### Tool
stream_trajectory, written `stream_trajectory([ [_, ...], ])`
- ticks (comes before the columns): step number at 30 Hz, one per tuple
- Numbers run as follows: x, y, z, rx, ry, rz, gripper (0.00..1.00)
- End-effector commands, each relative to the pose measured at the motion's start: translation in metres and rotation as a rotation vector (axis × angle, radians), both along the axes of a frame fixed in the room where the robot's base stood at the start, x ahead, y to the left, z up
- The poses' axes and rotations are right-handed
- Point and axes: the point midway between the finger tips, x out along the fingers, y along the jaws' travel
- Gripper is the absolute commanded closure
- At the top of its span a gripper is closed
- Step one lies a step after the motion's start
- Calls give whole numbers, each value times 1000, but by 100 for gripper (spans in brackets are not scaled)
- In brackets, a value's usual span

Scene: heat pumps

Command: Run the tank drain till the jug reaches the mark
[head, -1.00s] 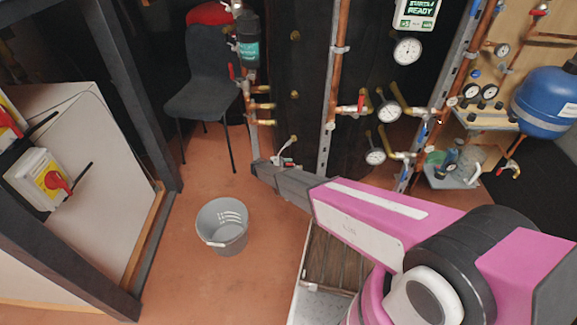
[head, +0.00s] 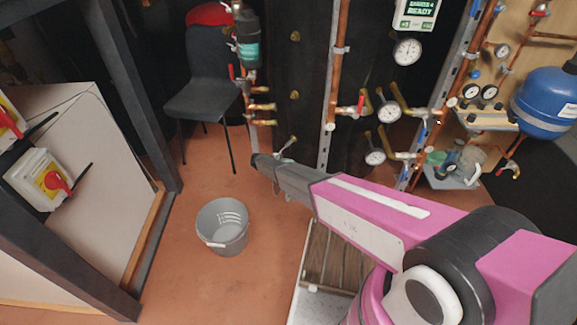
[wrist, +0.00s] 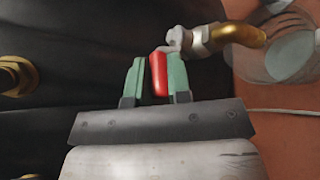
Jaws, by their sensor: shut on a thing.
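In the wrist view, my gripper (wrist: 158,78) has its two green fingers on either side of the red lever (wrist: 158,72) of the drain valve and is shut on it. The valve body (wrist: 200,42) ends in a brass spout (wrist: 240,35) pointing right. A clear jug (wrist: 292,50) stands on the floor by the spout, partly cut off by the picture edge. Its mark and any water level cannot be made out. In the head view, my gripper (head: 260,162) is at the foot of the dark tank (head: 300,70); the lever is hidden behind it.
A grey bucket (head: 222,227) stands on the open reddish floor. A dark chair (head: 205,80) is at the back left. Copper pipes (head: 338,80) with valves and gauges rise right of the gripper. A blue vessel (head: 548,105) is at the far right.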

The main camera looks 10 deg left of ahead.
Motion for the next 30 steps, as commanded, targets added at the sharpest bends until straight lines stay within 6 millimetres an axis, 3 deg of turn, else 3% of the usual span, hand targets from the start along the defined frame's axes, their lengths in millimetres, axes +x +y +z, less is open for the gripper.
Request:
stream_trajectory([
  [11, 2, 0, 0, 0, 1, -50, 100],
  [12, 2, 0, 0, 0, 1, -50, 79],
  [14, 2, 0, 0, 0, 0, -49, 59],
  [15, 2, 0, 0, 0, 0, -49, 57],
  [25, 2, 2, 0, 1, 0, -47, 57],
  [30, -2, 14, 2, 1, 0, -46, 57],
])
